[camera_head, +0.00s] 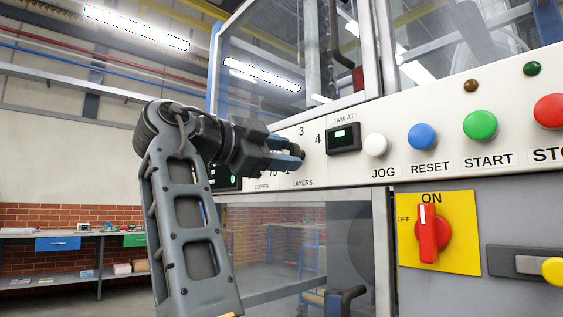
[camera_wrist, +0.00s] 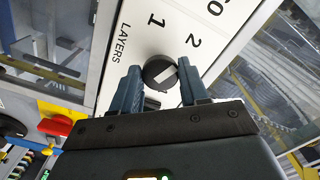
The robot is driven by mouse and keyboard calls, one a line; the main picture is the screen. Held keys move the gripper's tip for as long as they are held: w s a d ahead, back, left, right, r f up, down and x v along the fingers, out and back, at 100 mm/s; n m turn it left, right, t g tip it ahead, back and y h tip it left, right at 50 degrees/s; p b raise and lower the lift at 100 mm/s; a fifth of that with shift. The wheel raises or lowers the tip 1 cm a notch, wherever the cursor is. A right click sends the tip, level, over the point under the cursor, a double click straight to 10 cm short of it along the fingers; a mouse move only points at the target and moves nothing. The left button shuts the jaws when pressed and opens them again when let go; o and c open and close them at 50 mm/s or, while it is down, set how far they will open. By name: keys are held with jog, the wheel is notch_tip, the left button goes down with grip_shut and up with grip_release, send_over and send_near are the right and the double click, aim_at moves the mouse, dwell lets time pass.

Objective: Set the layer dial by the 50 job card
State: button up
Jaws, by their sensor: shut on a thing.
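The layer dial (camera_wrist: 158,73) is a dark round knob with a white pointer bar, beside the LAYERS label in the wrist view. The numbers 1 and 2 show near it. The bar lies slanted, and I cannot tell which end is the pointing one. My gripper (camera_wrist: 163,88) has its two blue fingers on either side of the knob and is shut on it. In the head view my gripper (camera_head: 302,154) reaches the panel from the left and mostly hides the dial; 3 and 4 show above it. I see no 50 job card.
The white control panel (camera_head: 470,120) carries a JAM AT display (camera_head: 343,138), a white JOG button (camera_head: 375,145), a blue RESET button (camera_head: 422,136) and a green START button (camera_head: 480,125). A red rotary switch (camera_head: 431,234) sits below at ON. Workbenches stand far left.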

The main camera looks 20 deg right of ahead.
jog(key=shift+f+m, duration=0.1)
jog(key=shift+m, duration=0.5)
jog(key=o, duration=1)
jog(key=shift+o, duration=0.2)
jog(key=shift+a, duration=0.15)
jog(key=v, duration=0.7)
jog(key=shift+a+b, duration=0.25)
jog(key=shift+b, duration=0.15)
jog(key=shift+s, duration=0.1)
